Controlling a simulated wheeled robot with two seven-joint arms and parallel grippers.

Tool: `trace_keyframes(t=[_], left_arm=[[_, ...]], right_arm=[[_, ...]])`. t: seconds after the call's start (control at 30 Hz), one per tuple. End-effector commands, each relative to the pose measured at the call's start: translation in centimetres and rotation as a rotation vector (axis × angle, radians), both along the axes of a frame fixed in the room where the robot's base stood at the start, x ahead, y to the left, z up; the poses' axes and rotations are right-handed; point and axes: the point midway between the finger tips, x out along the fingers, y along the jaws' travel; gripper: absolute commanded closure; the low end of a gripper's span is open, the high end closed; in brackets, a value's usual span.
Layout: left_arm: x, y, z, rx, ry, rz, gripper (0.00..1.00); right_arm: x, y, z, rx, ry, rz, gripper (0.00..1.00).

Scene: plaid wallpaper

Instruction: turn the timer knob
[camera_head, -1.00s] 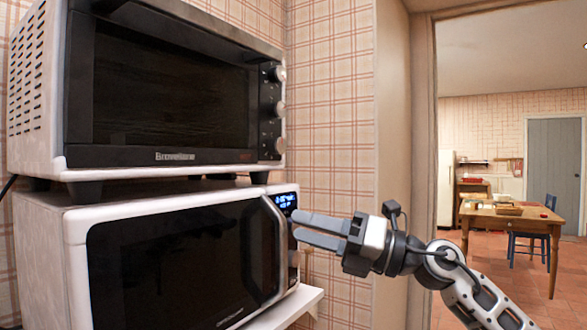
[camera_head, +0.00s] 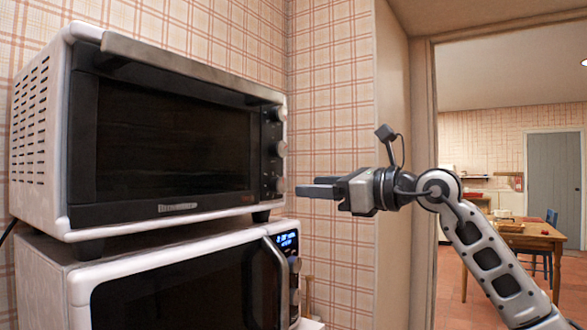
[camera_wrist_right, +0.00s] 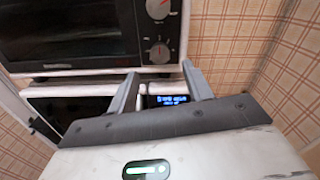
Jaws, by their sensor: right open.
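The toaster oven (camera_head: 170,130) stands on top of the microwave, its knobs in a column on the right side of its front. The top knob (camera_head: 277,113), middle knob (camera_head: 280,148) and lowest knob (camera_head: 281,184) show in the head view; I cannot read which is the timer. My right gripper (camera_head: 305,186) is open and empty, just right of the lowest knob and apart from it. In the right wrist view, a lower knob (camera_wrist_right: 159,53) shows just above the gap between the open fingers (camera_wrist_right: 160,70), with another knob (camera_wrist_right: 158,8) above it. My left gripper is out of view.
The microwave (camera_head: 180,290) with a lit blue display (camera_head: 287,240) and a curved handle sits below the oven. A plaid wall (camera_head: 335,100) is close behind. A doorway at right opens to a room with a wooden table (camera_head: 525,238).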

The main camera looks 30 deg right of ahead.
Motion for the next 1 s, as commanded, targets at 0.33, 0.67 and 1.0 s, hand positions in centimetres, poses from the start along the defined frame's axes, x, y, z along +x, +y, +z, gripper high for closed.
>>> trace_keyframes(t=[0.33,0.67,1.0], left_arm=[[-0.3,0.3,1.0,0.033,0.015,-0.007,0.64],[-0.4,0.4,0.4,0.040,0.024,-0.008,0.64],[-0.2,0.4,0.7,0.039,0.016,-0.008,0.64]], right_arm=[[4.7,1.9,0.1,0.002,0.000,0.001,0.50],[5.2,2.2,-0.1,0.000,0.000,0.000,0.50],[5.2,2.1,-0.1,0.001,0.001,0.001,0.94]])
